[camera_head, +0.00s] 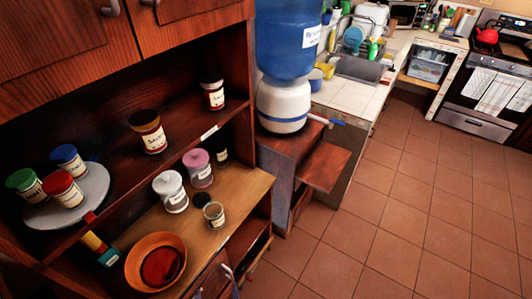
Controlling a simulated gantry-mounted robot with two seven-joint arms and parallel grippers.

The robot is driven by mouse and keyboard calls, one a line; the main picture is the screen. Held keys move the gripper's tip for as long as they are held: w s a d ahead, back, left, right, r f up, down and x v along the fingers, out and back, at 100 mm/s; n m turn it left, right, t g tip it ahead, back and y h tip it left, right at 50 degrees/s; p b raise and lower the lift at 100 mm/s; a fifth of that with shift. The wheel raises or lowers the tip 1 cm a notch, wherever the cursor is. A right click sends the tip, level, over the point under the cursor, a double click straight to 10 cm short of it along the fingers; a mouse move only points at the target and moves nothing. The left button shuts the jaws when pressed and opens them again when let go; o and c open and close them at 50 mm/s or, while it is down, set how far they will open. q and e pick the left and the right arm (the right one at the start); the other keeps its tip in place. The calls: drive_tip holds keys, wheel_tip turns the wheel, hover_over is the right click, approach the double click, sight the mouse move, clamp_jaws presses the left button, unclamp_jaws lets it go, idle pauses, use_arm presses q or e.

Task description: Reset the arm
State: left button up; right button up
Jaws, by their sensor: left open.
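Only a small pale and blue part of what looks like my left gripper (229,279) shows at the bottom edge, in front of the lower cabinet. It is open, and I see nothing held in it. The rest of my left arm is out of the picture. My right gripper and right arm are not in view.
A dark wooden shelf unit (240,190) on the left holds labelled jars, a grey round tray (91,198) and an orange bowl (133,270). A blue water bottle (285,45) stands beyond. An open wooden panel (326,167) juts out below it. The tiled floor (410,220) is clear.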

use_arm(q)
drive_tip(key=a+r+g+h, duration=0.1)
drive_tip(key=a+r, duration=0.2)
drive_tip(key=a, duration=0.4)
drive_tip(key=s+a+r+m+g+h+p, duration=0.15)
drive_tip(key=s+r+m+g, duration=0.3)
drive_tip(key=s+g, duration=0.55)
wheel_tip(320, 180, up, 24)
drive_tip(key=s+t+p, duration=0.1)
drive_tip(key=s+p, duration=0.1)
drive_tip(key=p, duration=2.2)
drive_tip(key=shift+d+t, duration=0.15)
drive_tip(key=shift+t, duration=0.15)
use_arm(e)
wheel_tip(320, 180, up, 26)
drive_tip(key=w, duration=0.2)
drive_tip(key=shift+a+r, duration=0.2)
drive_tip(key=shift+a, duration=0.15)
use_arm(q)
drive_tip(key=shift+h, duration=0.25)
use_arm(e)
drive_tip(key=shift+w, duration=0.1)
